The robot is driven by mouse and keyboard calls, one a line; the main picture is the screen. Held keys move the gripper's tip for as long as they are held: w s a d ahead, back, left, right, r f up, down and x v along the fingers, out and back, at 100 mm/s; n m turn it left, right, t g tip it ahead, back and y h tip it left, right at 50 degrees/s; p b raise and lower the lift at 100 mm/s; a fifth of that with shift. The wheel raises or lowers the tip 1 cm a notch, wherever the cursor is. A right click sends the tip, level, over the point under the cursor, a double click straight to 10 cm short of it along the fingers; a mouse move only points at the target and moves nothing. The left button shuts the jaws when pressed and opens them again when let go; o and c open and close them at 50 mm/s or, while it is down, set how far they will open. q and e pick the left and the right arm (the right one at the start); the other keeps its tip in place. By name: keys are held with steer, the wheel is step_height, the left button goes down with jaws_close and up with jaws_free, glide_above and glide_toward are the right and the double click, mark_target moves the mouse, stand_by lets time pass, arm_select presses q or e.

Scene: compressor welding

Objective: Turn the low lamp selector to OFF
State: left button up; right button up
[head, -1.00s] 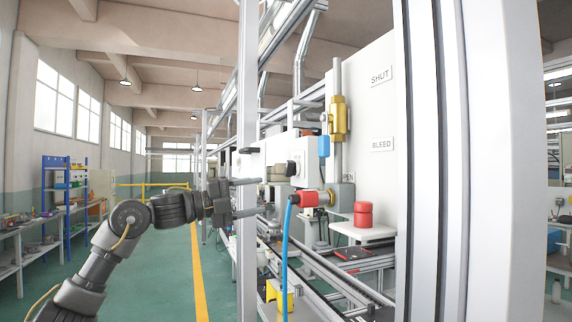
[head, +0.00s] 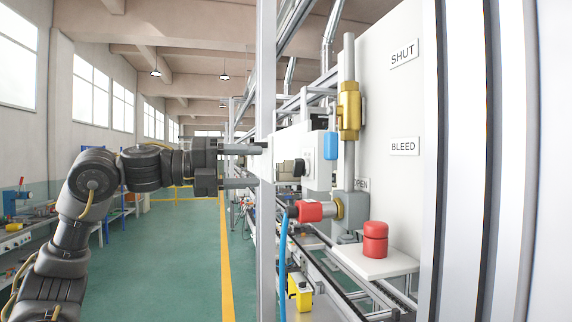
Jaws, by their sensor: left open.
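A dark selector knob (head: 298,168) sits on the side of a white box (head: 318,160) at mid-picture; it looks like the lamp selector, but its markings are too small to read. My left gripper (head: 248,167) is to the left of the knob, at about its height in the picture. Its two fingers are apart, one above the other, and point right with nothing between them. The fingertips end near a grey upright post (head: 266,80), which stands in the picture between them and the knob. My right gripper is not in view.
A blue piece (head: 331,146), a brass valve (head: 348,110) and a red fitting (head: 309,211) with a blue hose (head: 283,262) crowd the knob's right and lower side. A red button (head: 375,240) sits on a white shelf (head: 385,264). Green floor (head: 180,260) lies open at left.

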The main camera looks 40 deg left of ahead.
mark_target(299, 168)
arm_select(q)
steer(key=p+x, duration=0.2)
steer(key=x, duration=0.6)
steer(key=shift+w+d+f, duration=0.1)
steer(key=shift+w+d, duration=0.05)
steer(key=shift+w, duration=0.25)
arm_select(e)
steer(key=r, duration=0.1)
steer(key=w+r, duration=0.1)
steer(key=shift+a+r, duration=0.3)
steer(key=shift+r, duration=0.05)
arm_select(q)
steer(key=c, duration=0.7)
steer(key=shift+c, duration=1.4)
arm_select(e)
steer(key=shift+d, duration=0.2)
